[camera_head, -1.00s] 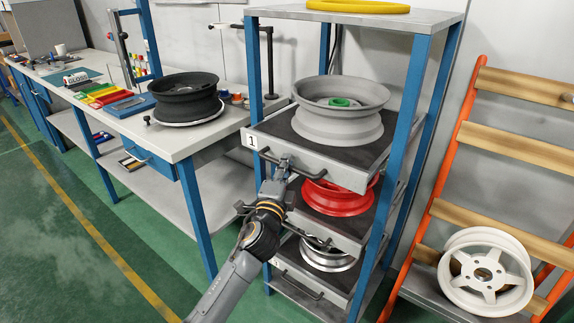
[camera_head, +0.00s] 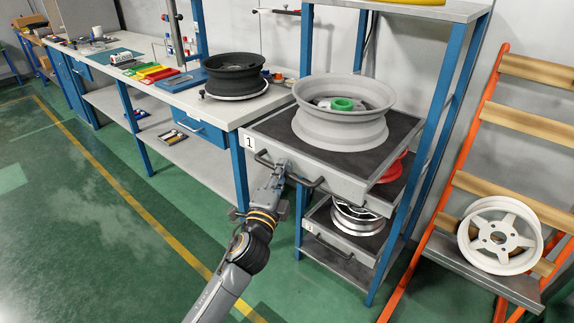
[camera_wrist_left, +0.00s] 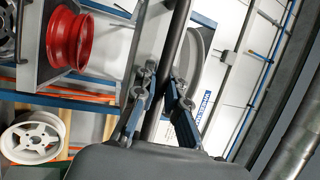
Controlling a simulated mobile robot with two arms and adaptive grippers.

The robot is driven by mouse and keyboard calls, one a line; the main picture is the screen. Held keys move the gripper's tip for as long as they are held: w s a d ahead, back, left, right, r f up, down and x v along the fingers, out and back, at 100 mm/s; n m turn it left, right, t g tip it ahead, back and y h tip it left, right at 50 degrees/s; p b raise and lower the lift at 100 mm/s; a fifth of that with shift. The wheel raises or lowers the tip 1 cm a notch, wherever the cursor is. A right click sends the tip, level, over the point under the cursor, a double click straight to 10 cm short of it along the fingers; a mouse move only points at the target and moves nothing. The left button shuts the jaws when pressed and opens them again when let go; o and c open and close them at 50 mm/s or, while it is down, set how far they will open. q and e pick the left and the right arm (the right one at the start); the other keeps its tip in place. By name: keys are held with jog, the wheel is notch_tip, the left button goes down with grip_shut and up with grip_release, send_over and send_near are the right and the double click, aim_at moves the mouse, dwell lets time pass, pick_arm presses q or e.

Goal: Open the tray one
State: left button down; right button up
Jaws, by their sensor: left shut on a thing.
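Tray one (camera_head: 345,188), marked with a "1" label, is the top tray of the blue-framed rack and juts out of its front. A grey wheel (camera_head: 340,128) with a green centre lies on its dark mat. My left gripper (camera_head: 281,167) is at the tray's dark bar handle (camera_head: 308,182). In the left wrist view, the fingers of the left gripper (camera_wrist_left: 160,97) sit on either side of the handle bar (camera_wrist_left: 174,50), shut on it. My right gripper is not in view.
Lower trays hold a red wheel (camera_head: 394,169), mostly hidden under tray one, and a silver wheel (camera_head: 357,216). A workbench (camera_head: 175,100) with a black wheel (camera_head: 235,74) stands left. An orange ladder-like stand (camera_head: 470,130) with a white wheel (camera_head: 499,236) is right. The green floor in front is clear.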

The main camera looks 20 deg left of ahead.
pick_arm(q)
jog(key=shift+s+a+f, duration=0.1)
jog(key=shift+s+a, duration=0.1)
jog(key=shift+s, duration=0.3)
jog(key=shift+s+a, duration=0.15)
jog(key=shift+s, duration=0.3)
jog(key=c, duration=1.4)
grip_release()
jog(key=s, duration=0.4)
jog(key=s+f, duration=0.1)
jog(key=s, duration=0.2)
jog(key=s+f, duration=0.1)
jog(key=s, duration=0.3)
jog(key=shift+s+d, duration=0.3)
jog(key=shift+s, duration=0.05)
